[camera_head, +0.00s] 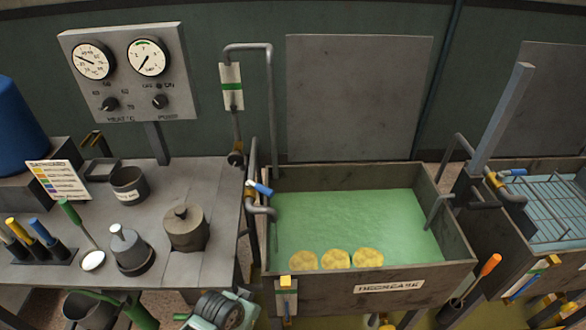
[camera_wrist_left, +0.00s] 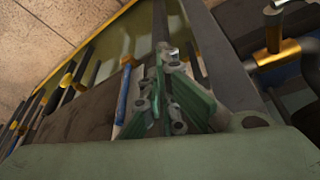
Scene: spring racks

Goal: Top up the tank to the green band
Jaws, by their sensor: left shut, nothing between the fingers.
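The tank (camera_head: 450,272) labelled "DEGREASE" holds green liquid (camera_head: 355,220), its surface below the rim. Three yellow round pieces lie along its front inside. A white strip with a green band (camera_head: 231,86) is mounted on the pipe at the tank's back left. A tap with a blue handle (camera_head: 260,188) and a bent spout stands at the tank's left edge. My left gripper (camera_wrist_left: 166,62) is shut and empty in the left wrist view, its green fingers together. I cannot make out its fingertips in the head view. My right gripper does not show.
A grey bench (camera_head: 205,255) at left carries a lidded pot (camera_head: 186,230), a dark cup (camera_head: 129,186) and coloured-handled tools. A panel with two dials (camera_head: 130,75) stands behind. A second tank with a rack (camera_head: 550,205) is at right. An orange-handled tool (camera_head: 489,265) stands between.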

